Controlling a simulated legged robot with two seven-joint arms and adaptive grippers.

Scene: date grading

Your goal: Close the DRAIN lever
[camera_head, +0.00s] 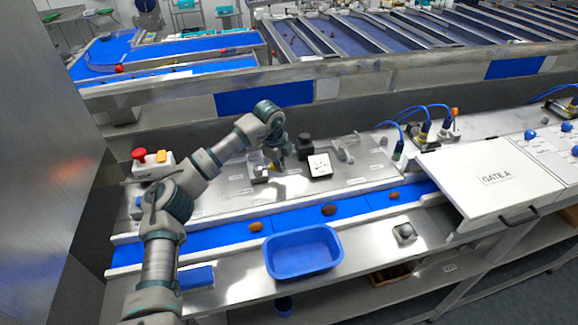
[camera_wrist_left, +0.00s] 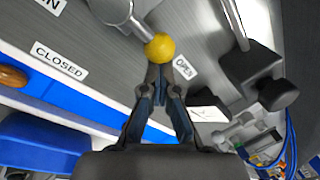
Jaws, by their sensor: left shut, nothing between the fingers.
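A lever with a yellow ball knob (camera_wrist_left: 158,46) shows in the wrist view, its metal arm coming from a round pivot at the top. Its knob lies near an OPEN label (camera_wrist_left: 185,68), while a CLOSED label (camera_wrist_left: 60,60) sits farther left. A cut-off label ending in N (camera_wrist_left: 52,3) shows in the corner; I cannot read the whole word. My left gripper (camera_wrist_left: 160,72) is shut and empty, its tips right at the knob; I cannot tell whether they touch. In the head view the left gripper (camera_head: 277,165) points down at the panel, partly hiding the lever. My right gripper is not in view.
A blue belt (camera_head: 290,222) with several dates runs in front of the panel. A blue tray (camera_head: 303,252) stands before it. A red button box (camera_head: 152,161) is left, a dark-knobbed post (camera_wrist_left: 262,80) is beside the gripper, and a GATE A cover (camera_head: 490,185) is right.

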